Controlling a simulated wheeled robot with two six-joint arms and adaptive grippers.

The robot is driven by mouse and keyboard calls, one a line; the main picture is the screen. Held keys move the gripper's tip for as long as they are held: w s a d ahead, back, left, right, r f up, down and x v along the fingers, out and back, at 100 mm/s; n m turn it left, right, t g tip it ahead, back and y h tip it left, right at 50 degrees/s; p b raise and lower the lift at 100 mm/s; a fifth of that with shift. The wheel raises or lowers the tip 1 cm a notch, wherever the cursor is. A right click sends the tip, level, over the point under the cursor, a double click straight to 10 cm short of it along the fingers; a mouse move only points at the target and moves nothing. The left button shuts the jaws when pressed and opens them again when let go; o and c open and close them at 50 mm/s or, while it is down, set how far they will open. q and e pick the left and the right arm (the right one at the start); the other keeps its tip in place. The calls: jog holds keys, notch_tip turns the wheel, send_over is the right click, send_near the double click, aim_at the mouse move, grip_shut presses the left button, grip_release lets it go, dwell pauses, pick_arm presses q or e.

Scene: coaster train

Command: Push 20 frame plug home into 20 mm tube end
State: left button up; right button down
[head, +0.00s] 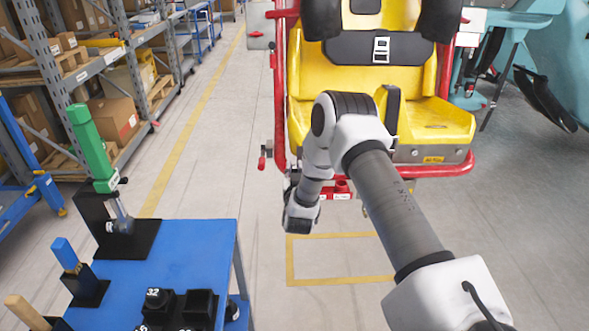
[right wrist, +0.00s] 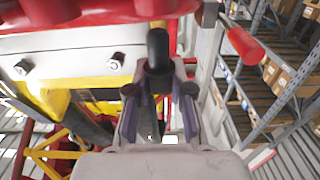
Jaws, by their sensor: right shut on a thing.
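My right gripper (head: 301,212) reaches down in front of the lower left of the yellow seat car. In the right wrist view its fingers (right wrist: 160,88) are shut on a black plug (right wrist: 158,50), whose rounded part stands out past the fingertips. The plug points toward a red part at the top of that view; I cannot tell whether they touch. In the head view, a red tube part with white labels (head: 342,189) is just right of the gripper. I cannot tell which opening is the 20 mm tube end. My left gripper is out of view.
The yellow seat car (head: 432,125) has red tube rails along its sides and front. A blue table (head: 205,240) at lower left holds black numbered blocks (head: 160,305), a green tool (head: 90,145) and a blue-handled tool (head: 65,252). Floor between table and car is clear.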

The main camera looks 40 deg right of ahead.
jog(key=shift+f, duration=0.5)
jog(key=shift+f+b, duration=1.4)
jog(key=shift+f, duration=0.15)
dwell(0.8)
jog(key=shift+c, duration=0.8)
grip_release()
jog(key=p+v, duration=0.2)
jog(key=v, duration=0.5)
dwell(0.7)
